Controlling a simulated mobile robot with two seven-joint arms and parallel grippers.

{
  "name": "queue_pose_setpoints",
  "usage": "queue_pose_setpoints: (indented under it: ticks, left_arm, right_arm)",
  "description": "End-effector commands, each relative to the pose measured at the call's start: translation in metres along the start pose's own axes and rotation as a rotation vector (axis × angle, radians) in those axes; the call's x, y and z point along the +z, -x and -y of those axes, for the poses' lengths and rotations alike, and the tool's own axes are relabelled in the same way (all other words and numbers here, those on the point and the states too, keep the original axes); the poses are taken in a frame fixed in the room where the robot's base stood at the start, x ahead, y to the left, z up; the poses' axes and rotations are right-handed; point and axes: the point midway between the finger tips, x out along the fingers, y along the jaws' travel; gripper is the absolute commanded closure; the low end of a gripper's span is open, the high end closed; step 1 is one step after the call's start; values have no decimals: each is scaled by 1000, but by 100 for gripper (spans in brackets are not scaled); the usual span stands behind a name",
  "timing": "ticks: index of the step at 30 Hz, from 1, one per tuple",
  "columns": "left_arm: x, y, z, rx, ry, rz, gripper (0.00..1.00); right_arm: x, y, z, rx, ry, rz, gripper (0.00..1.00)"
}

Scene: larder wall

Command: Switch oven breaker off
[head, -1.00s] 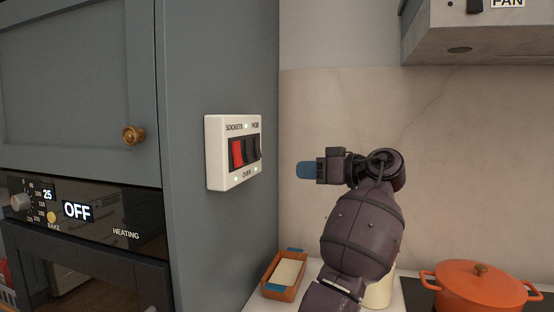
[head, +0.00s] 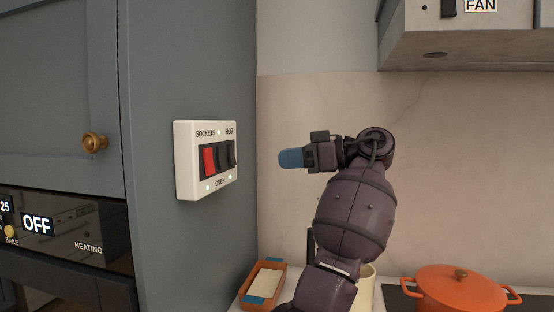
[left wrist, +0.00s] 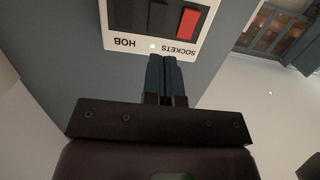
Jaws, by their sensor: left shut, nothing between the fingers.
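The white breaker panel (head: 180,165) is on the side of the grey tall cabinet. It has a red rocker (head: 209,161) under "SOCKETS", a dark middle rocker (head: 222,157) above "OVEN", and a dark right rocker (head: 232,154) under "HOB". Small lights glow beside the labels. My left gripper (head: 291,158) is shut and empty, its blue fingertips pointing at the panel from the right, with a gap between. In the left wrist view the panel appears upside down, and the shut fingers (left wrist: 164,62) appear just below its label edge. My right gripper is not in view.
The oven (head: 75,230) with an "OFF" display is at left. A brass cabinet knob (head: 94,142) is above it. An orange pot (head: 460,291) and a brown dish (head: 275,273) sit low on the counter. The fan hood (head: 430,45) overhangs at upper right.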

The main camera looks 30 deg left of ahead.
Motion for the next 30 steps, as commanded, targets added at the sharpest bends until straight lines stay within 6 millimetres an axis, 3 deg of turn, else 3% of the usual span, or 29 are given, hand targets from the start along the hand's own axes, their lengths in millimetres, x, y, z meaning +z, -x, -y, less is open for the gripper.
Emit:
queue_pose_setpoints:
  ticks: [18, 24, 30]
  left_arm:
    - [-1, -104, 1, -2, 0, 0, 100]
    - [0, -119, 0, -1, -1, -1, 100]
    - [0, -122, 0, 0, -2, -1, 100]
  right_arm:
    - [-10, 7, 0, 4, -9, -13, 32]
    - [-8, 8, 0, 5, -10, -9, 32]
    - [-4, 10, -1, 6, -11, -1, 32]
